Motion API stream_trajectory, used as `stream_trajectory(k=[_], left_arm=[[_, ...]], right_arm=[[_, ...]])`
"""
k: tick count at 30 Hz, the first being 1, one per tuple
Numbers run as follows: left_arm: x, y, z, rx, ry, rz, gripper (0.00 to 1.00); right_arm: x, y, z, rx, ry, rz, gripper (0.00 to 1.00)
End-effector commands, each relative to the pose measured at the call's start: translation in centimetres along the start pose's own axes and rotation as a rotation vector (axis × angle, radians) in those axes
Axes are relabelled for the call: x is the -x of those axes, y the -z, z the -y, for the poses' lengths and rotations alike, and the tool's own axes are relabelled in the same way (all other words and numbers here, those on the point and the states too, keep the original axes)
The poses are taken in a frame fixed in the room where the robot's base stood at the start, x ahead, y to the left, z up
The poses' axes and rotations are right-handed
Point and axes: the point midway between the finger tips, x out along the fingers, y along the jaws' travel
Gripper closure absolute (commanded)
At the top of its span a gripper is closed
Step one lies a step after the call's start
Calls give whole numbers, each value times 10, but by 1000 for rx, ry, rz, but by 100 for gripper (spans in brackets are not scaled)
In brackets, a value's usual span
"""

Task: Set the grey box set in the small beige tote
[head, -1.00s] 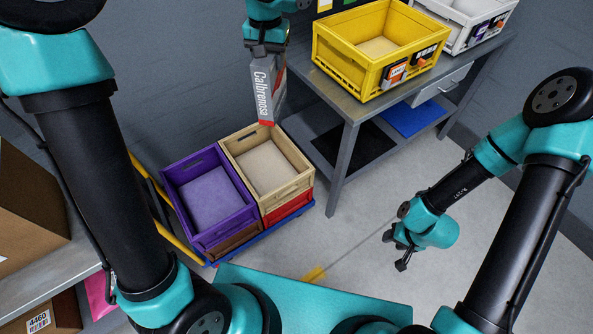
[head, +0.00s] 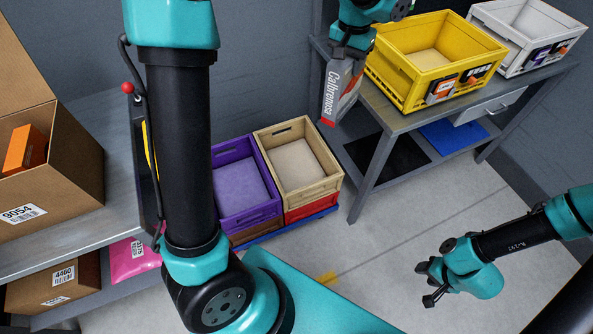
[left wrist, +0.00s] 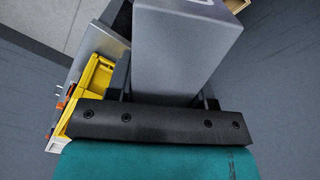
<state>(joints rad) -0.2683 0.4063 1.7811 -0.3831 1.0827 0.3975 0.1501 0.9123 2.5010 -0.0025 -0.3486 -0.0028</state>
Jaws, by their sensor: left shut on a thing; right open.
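In the left wrist view the grey box set (left wrist: 185,50) fills the middle, between the fingers. The small beige tote (head: 330,184) stands open, lower and to the left of the box set, with a pale flat inside bottom. My right gripper (head: 432,283) is open and empty over the floor at the right.
A purple tote (head: 247,211) stands left of the beige one; a red tote (head: 318,211) is under the beige one. A yellow crate (head: 425,85) and a white crate (head: 520,55) stand on the metal table (head: 372,122). Cardboard boxes (head: 75,180) are at the left.

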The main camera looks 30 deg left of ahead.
Motion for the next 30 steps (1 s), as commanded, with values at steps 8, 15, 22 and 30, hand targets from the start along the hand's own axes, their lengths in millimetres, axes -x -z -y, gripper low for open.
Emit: stream_trajectory(k=[8, 15, 22, 30], left_arm=[[-66, 41, 32, -307, 0, 4, 100], [-139, 72, 68, -646, -2, 4, 100], [-216, 90, 104, -981, -3, 4, 100], [-314, 97, 146, -1390, -4, 3, 100]], right_arm=[[0, 0, 0, 0, 0, 0, 55], [0, 0, 0, 0, 0, 0, 55], [0, 0, 0, 0, 0, 0, 55], [0, 0, 0, 0, 0, 0, 55]])
